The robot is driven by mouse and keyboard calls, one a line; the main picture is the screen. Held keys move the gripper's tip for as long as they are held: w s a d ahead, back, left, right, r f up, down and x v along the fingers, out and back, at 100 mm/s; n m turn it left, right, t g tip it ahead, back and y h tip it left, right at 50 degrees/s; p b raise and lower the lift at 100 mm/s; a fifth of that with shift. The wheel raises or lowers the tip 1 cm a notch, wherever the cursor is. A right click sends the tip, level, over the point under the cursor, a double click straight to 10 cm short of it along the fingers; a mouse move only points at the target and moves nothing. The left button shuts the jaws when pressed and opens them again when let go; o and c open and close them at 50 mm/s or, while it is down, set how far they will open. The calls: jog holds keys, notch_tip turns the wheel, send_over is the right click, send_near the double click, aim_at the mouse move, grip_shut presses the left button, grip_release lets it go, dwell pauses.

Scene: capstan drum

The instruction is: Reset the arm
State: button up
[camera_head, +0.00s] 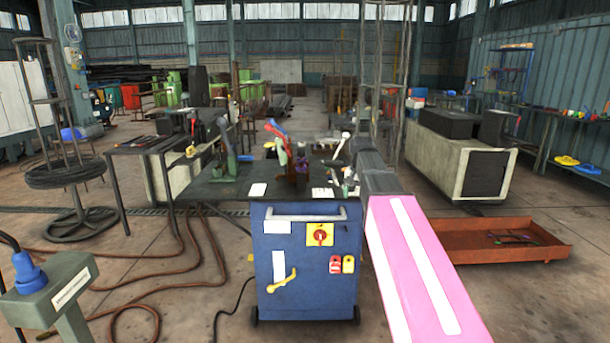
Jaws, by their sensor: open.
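My arm runs from the lower right edge toward the middle of the camera_head view as a pink link with white stripes and a dark grey part at its far end. I cannot make out my gripper or its fingers; they do not show clearly beyond that dark end. The arm's far end lies just right of the dark workbench top (215,190) and covers part of its right side. Nothing is visibly held.
A blue cabinet (305,280) stands at the bench front. A green clamp-like tool (225,150) stands on the bench. A grey-green post (50,292) is lower left, near hoses. A rust-red tray (500,245) lies right on the floor. A wire coil stand (65,172) stands left.

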jog(key=s+f+n, duration=0.1)
jog(key=s+f, duration=0.5)
jog(key=f, duration=0.4)
jog(key=s+f+n, duration=0.1)
jog(key=s+f, duration=0.6)
jog(key=f, duration=0.3)
jog(key=s+f+n, duration=0.1)
jog(key=s+f, duration=0.5)
jog(key=f, duration=0.4)
jog(key=shift+s+f+n, duration=0.2)
jog(key=shift+s+n, duration=0.05)
jog(key=shift+n, duration=0.05)
